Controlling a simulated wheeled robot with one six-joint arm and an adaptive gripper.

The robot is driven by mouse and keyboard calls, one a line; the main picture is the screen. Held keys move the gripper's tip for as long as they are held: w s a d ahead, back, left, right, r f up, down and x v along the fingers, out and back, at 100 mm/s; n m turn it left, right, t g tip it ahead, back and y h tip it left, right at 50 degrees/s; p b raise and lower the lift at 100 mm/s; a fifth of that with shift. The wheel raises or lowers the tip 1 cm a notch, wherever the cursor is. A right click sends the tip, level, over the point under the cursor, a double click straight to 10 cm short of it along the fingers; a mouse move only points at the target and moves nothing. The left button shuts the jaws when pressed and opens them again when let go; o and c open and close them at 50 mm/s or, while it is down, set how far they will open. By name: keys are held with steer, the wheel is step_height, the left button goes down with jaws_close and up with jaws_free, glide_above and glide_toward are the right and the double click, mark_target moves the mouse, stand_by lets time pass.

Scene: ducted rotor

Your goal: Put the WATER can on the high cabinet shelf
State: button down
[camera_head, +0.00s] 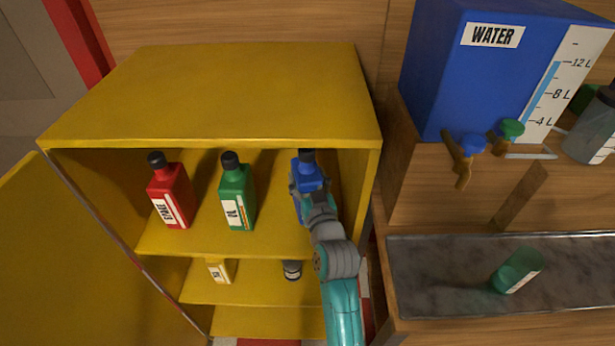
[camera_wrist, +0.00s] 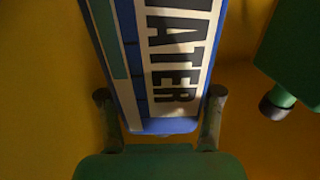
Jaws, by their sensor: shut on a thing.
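The blue WATER can (camera_head: 308,172) is in the yellow cabinet at the right end of the high shelf (camera_head: 262,240). It looks upright in the head view, with its dark cap up. In the wrist view the can (camera_wrist: 130,60) shows its label reading "ATER" and a scale strip. My gripper (camera_head: 308,190) reaches in from the front, and its two fingers (camera_wrist: 160,115) are shut on the can's sides. The can's lower part is hidden behind my gripper, so I cannot tell whether it touches the shelf.
A green oil bottle (camera_head: 236,193) and a red bottle (camera_head: 170,192) stand left of the can. Lower shelf holds a yellow can (camera_head: 219,271) and a dark container (camera_head: 292,270). The cabinet door (camera_head: 60,260) is open. A blue WATER tank (camera_head: 480,75) stands right; a green container (camera_head: 518,270) lies below.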

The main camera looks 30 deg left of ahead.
steer(key=shift+r, duration=0.1)
steer(key=shift+c, duration=0.7)
jaws_free()
steer(key=shift+o, duration=0.7)
steer(key=shift+f, duration=0.2)
steer(key=v, duration=1)
steer(key=shift+r, duration=0.35)
stand_by(0.5)
